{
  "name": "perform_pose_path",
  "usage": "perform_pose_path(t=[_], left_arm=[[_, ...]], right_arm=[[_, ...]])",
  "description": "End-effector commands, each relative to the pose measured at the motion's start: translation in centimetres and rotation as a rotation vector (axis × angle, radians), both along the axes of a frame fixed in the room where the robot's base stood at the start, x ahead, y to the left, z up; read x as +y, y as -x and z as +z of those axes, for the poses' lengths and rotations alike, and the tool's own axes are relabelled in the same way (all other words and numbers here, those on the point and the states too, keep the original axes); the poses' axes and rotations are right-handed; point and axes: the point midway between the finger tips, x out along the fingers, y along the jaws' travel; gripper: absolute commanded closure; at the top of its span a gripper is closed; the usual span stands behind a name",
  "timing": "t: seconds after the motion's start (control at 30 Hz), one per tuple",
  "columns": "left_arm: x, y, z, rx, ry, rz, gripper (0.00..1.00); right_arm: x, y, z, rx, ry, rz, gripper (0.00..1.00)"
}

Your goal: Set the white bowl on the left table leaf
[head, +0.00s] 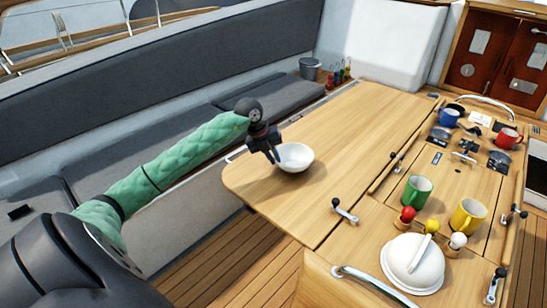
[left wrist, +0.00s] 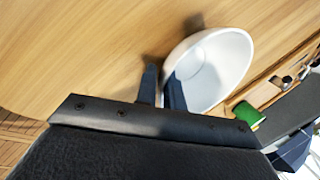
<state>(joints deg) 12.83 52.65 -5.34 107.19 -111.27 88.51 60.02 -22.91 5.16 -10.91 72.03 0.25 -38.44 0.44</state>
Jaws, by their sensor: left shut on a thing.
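The white bowl (head: 295,157) is at the near left part of the left table leaf (head: 345,125) in the head view, with a shadow on the wood beside it. My left gripper (head: 275,157) is shut on the bowl's left rim. In the left wrist view the bowl (left wrist: 212,68) shows with one finger inside and one outside its wall, the left gripper (left wrist: 160,85) around the rim. Whether the bowl's base touches the leaf cannot be told. My right gripper is not in view.
A blue mug (head: 448,117) and red mug (head: 507,138) are farther back. The left leaf is otherwise clear.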

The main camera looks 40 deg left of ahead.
Motion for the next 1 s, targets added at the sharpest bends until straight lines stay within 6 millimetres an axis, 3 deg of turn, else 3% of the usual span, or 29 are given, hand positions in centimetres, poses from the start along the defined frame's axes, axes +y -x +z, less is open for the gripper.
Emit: perform_pose_path(t=[0.03,0.1,0.13,0.53,1.0], left_arm=[[0.0,0.0,0.0,0.0,0.0,0.0,0.85],[0.0,0.0,0.0,0.0,0.0,0.0,0.71],[0.0,0.0,0.0,0.0,0.0,0.0,0.69],[0.1,0.0,0.5,0.001,-0.001,0.0,0.69],[2.6,2.2,8.2,0.001,-0.002,0.0,0.69]], right_arm=[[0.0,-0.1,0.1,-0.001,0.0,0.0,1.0],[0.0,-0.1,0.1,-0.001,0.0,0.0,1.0],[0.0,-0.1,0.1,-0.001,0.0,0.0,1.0],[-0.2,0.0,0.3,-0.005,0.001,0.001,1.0],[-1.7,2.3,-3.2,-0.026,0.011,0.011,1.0]])
